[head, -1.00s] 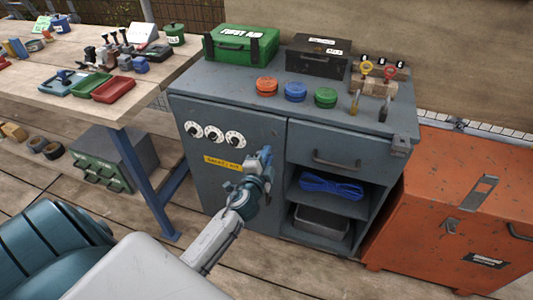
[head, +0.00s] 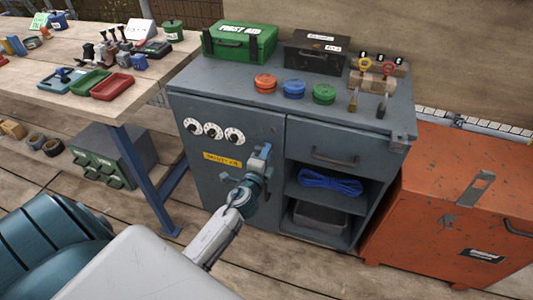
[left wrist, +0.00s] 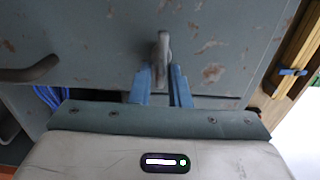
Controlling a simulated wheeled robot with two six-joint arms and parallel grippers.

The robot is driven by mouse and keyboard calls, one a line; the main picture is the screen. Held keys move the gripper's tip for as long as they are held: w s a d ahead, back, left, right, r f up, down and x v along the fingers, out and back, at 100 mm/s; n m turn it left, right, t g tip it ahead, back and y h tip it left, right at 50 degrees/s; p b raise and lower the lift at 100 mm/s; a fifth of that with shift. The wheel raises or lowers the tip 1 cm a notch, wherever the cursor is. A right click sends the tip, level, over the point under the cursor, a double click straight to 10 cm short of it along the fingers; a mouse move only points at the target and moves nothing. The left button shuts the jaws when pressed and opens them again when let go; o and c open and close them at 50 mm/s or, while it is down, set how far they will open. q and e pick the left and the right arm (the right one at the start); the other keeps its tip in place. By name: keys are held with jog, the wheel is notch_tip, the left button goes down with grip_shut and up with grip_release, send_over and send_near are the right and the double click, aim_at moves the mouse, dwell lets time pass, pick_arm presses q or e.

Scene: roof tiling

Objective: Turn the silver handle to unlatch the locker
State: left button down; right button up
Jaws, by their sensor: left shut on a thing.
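The blue-grey locker (head: 205,180) stands in the middle of the head view, its left door shut below several white dials. My left gripper (head: 259,160) is at the right part of that door. In the left wrist view, the silver handle (left wrist: 163,47) stands out from the door between the two blue fingers of my left gripper (left wrist: 161,84), which is shut on it. In the head view the gripper and wrist mostly hide the handle. My right gripper is not in view.
A drawer with a dark handle (head: 335,160) and open shelves with blue rope (head: 330,182) lie right of the door. An orange chest (head: 435,205) stands close on the right. A workbench (head: 115,105) with trays is on the left. Wooden floor lies in front.

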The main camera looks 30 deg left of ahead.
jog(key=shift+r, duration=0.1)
pick_arm(q)
jog(key=c, duration=1.5)
grip_release()
jog(key=shift+a, duration=0.1)
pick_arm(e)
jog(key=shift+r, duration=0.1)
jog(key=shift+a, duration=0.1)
